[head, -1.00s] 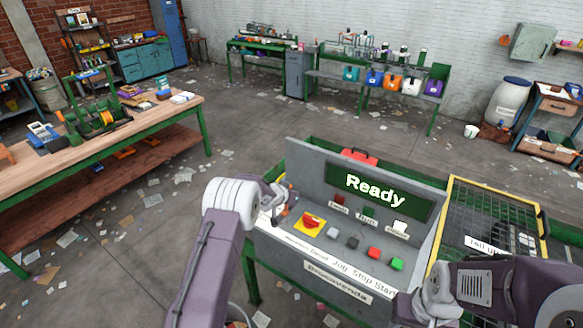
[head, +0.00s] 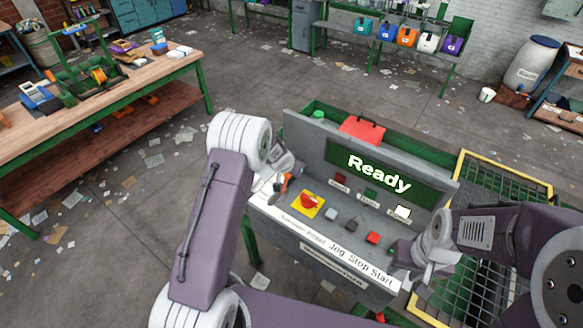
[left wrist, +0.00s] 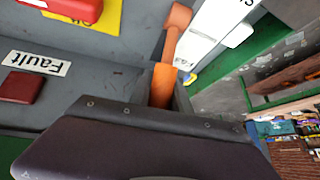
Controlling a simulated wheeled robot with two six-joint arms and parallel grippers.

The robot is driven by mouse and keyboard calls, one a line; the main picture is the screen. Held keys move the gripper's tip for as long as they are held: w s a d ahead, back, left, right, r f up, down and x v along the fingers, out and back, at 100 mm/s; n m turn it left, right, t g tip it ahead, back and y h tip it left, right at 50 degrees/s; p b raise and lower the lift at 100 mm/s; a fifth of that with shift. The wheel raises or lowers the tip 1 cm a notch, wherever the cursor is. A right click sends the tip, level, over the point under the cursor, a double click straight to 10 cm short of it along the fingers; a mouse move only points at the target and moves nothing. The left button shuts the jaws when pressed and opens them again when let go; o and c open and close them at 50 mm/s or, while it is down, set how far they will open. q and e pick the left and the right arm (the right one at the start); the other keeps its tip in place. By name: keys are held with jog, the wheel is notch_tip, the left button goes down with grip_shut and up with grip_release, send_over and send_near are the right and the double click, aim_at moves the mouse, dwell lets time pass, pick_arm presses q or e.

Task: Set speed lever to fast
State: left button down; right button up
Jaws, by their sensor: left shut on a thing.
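The orange speed lever (head: 284,184) stands at the left end of the grey control panel (head: 330,232). In the left wrist view its orange shaft (left wrist: 163,84) runs up to a rounded end, beside a white label partly reading "Fas". My left gripper (head: 277,188) is at the lever and shut on it; its dark jaw (left wrist: 150,135) covers the lever's lower part. My right gripper (head: 402,252) is over the panel's right end, where it hides the green button. Its fingertips are too small and overlapped to judge.
The panel's screen (head: 368,172) reads "Ready". A red box (head: 362,129) lies behind the panel. A yellow-framed mesh guard (head: 500,190) stands at right.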

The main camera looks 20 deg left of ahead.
pick_arm(q)
jog(key=shift+w+r, duration=0.1)
jog(key=c, duration=1.4)
grip_release()
jog(key=shift+c, duration=0.2)
jog(key=shift+o, duration=1.2)
jog(key=p+v, duration=0.1)
jog(key=v, duration=0.8)
jog(key=shift+p, duration=0.3)
